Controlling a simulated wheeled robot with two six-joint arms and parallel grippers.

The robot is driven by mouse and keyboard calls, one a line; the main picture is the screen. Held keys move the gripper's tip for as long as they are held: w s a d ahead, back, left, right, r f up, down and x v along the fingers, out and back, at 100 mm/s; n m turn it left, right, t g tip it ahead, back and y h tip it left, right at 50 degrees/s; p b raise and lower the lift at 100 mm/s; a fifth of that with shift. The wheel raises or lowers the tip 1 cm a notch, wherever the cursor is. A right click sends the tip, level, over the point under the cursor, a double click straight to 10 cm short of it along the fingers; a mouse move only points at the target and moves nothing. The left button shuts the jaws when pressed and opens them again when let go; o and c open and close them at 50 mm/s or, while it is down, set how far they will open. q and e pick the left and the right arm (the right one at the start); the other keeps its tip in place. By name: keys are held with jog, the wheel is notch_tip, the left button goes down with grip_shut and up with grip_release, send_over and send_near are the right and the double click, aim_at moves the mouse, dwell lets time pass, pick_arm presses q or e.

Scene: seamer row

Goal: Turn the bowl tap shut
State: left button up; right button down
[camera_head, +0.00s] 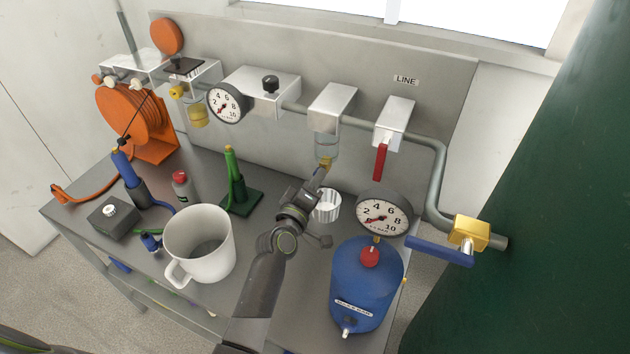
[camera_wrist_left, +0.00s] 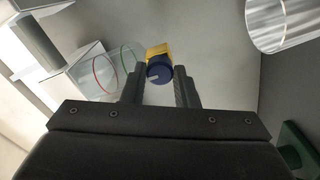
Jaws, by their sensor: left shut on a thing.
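The clear bowl (camera_head: 326,146) hangs under a white block (camera_head: 332,108) on the back panel. At its lower end is the bowl tap (camera_head: 325,161), yellow in the head view. In the left wrist view the tap has a yellow body and a round blue knob (camera_wrist_left: 159,73), and the clear bowl (camera_wrist_left: 116,66) with red and green rings shows behind it. My left gripper (camera_head: 320,174) reaches up to the tap from below. In the wrist view its fingers (camera_wrist_left: 160,88) stand on both sides of the knob, shut on it. My right gripper is not in view.
A ribbed pale cup (camera_head: 327,206) stands close beside my left gripper. A white mug (camera_head: 200,247) is left of my arm, and a blue tank (camera_head: 364,285) with a gauge (camera_head: 384,217) is to the right. A red lever (camera_head: 381,162) hangs from the neighbouring white valve block.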

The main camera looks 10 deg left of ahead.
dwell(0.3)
pick_arm(q)
jog(key=o, duration=1)
jog(key=shift+w, duration=0.1)
